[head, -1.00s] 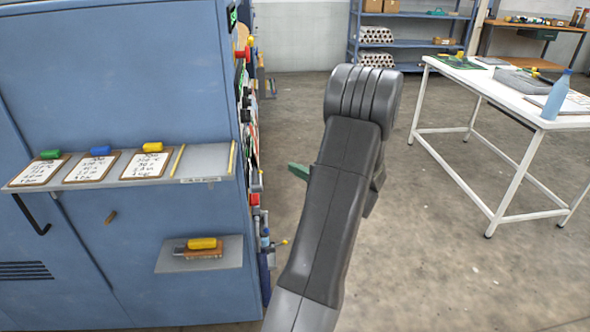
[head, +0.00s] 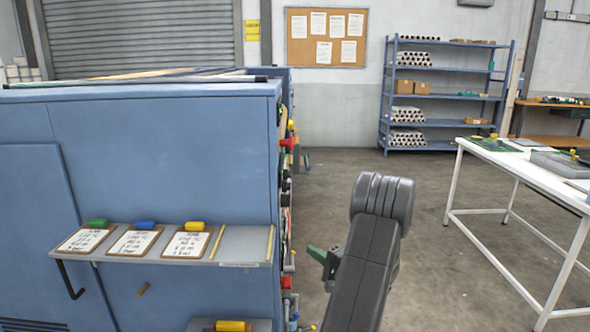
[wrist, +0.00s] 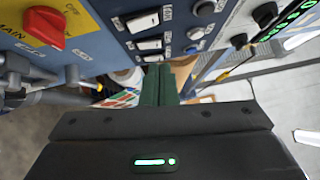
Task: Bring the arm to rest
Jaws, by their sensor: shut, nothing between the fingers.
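My gripper (wrist: 158,86) has green fingers that lie together, with nothing between them in the wrist view. It points at the control side of the blue press, in front of a panel of switches (wrist: 150,20) and a red rotary knob (wrist: 46,27). In the head view, my dark grey arm rises from the bottom, right of the blue press (head: 170,160). Part of my gripper (head: 318,254) shows as a green piece left of the arm, close to the press's right edge. The rest of it is hidden behind the arm.
A shelf with several clipboards (head: 85,240) and a lower shelf with a yellow-handled brush (head: 233,326) stick out from the press. A white table (head: 480,160) stands at the right. Blue racks (head: 445,95) stand at the back. The floor between is clear.

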